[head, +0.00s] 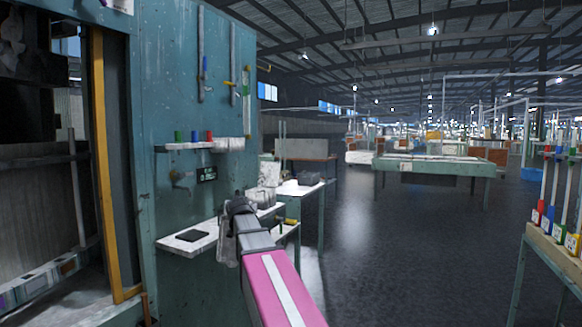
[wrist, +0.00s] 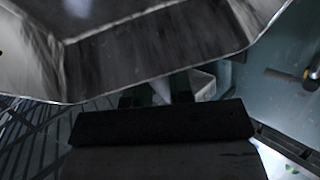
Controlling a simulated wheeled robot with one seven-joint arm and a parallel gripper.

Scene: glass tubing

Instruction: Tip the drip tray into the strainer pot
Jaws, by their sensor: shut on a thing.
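A metal drip tray (wrist: 150,52) with angled walls fills the upper part of the wrist view, close to the camera and tilted in the picture. My gripper (wrist: 158,95) is shut on its near edge; the fingers are partly hidden behind the dark wrist part. In the head view my arm reaches forward to the small shelf, and its end (head: 240,208) hides most of what it holds. I cannot surely identify the strainer pot. A pale grey vessel (head: 266,196) stands just beyond my wrist in the head view. A pale rim (wrist: 205,84) shows behind the fingers in the wrist view.
A teal machine wall (head: 165,90) with hanging tools stands close on the left. A low shelf (head: 190,238) holds a dark flat object. A small bench (head: 300,187) stands behind my wrist. A rack with colored-base tubes (head: 556,240) is at right. The floor between is clear.

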